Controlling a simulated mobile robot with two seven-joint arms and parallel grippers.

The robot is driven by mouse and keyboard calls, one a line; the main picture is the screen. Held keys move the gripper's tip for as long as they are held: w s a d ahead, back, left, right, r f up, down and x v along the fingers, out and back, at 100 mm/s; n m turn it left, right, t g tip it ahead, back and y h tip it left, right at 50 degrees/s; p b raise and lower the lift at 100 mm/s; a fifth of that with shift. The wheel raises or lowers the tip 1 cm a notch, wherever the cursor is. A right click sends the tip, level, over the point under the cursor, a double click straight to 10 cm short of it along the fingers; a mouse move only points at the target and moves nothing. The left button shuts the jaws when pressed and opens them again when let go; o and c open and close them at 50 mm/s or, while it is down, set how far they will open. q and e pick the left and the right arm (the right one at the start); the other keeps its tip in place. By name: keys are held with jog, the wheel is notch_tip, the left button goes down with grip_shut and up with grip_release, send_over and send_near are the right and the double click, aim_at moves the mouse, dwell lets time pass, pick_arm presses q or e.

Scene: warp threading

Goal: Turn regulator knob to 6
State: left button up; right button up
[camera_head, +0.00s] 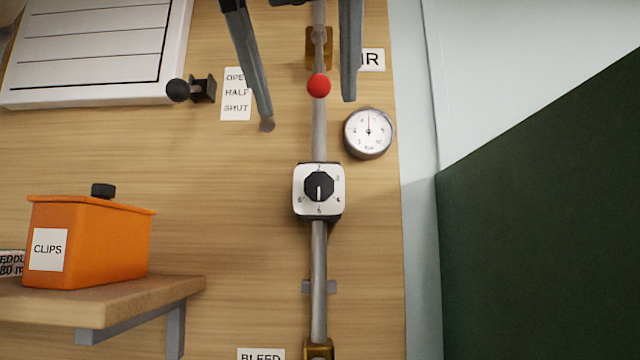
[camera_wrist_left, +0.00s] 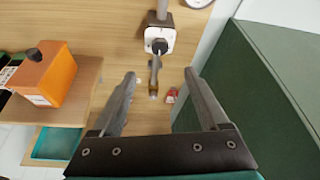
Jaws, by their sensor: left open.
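The regulator is a white square plate (camera_head: 303,207) with a black round knob (camera_head: 319,186) on a vertical grey pipe. Numbers ring the knob, with 2 at top, 5 at bottom and 6 at lower left. The knob's white mark points down, toward 5. My left gripper (camera_head: 307,112) is open and empty, its two fingers coming down from the top, above the knob in the picture and apart from it. In the left wrist view, the knob (camera_wrist_left: 159,46) lies beyond the fingertips of my open left gripper (camera_wrist_left: 160,73). My right gripper is not in view.
A red ball (camera_head: 319,85) shows on the pipe between the fingers. A pressure gauge (camera_head: 369,132) sits right of the pipe. An orange CLIPS box (camera_head: 110,245) stands on a wooden shelf (camera_head: 160,288) at left. A dark green surface (camera_head: 540,220) is at right.

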aim_at(319, 184)
pick_arm(q)
jog(key=p+x, duration=0.3)
jog(key=x, duration=1.1)
jog(key=shift+w+f, duration=0.15)
jog(key=shift+w, duration=0.05)
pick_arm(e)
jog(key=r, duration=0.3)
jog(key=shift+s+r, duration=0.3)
pick_arm(q)
grip_shut()
